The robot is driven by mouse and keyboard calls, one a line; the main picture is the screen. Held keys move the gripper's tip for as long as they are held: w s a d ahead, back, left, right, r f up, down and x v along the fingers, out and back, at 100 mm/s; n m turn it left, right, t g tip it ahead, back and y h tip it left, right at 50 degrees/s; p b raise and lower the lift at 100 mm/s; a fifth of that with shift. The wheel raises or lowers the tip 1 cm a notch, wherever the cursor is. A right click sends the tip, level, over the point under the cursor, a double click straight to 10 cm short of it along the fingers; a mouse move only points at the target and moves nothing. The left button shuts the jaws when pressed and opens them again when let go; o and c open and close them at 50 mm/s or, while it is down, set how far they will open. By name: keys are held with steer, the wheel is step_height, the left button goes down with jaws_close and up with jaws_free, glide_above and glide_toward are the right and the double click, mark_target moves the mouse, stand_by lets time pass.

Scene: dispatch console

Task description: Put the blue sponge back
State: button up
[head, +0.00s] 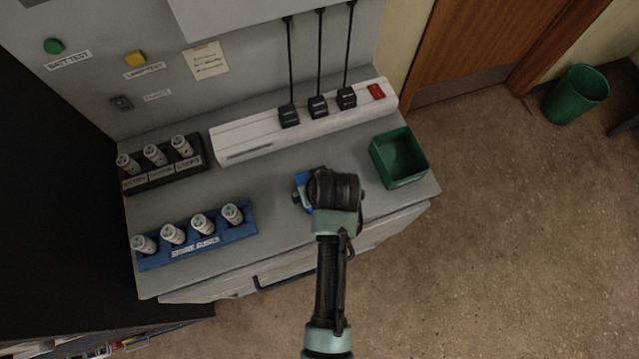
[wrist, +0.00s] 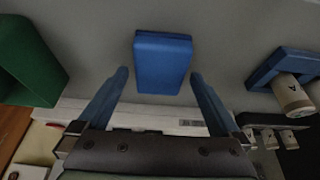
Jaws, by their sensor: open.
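The blue sponge (wrist: 163,62) lies on the grey console top, a plain blue block. In the wrist view it is ahead of my gripper (wrist: 158,76), between the lines of the two spread fingers, with a gap on each side. In the head view only a bit of blue (head: 301,179) shows beside my gripper (head: 308,192), and my wrist hides most of it. The gripper is open and empty above the worktop. A green open box (head: 417,171) stands on the console to the right; its inside looks empty in the head view. It also shows in the wrist view (wrist: 50,88).
A white power strip (head: 240,139) with three black plugs and a red switch runs along the back. A blue rack (head: 200,249) of spare fuses and a black rack (head: 165,178) with three fuses stand left. A green bin (head: 575,94) is on the floor.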

steer(key=v, duration=1.1)
steer(key=w+r+m+t+h, duration=0.1)
steer(key=w+r+t, duration=0.55)
steer(key=r, duration=0.75)
steer(key=w+r+m+t, duration=0.1)
steer(key=w+r+t, duration=0.55)
steer(key=r, duration=0.75)
steer(key=s+r+t, duration=0.3)
steer(key=r, duration=0.8)
steer(key=s+a+r+m+t, duration=0.1)
steer(key=s+r+t, duration=0.2)
steer(key=r, duration=0.8)
steer(key=s+r+t, duration=0.4)
steer(key=r, duration=0.6)
steer(key=shift+a+r+m, duration=0.2)
steer(key=shift+r+m, duration=0.1)
steer(key=shift+r, duration=0.1)
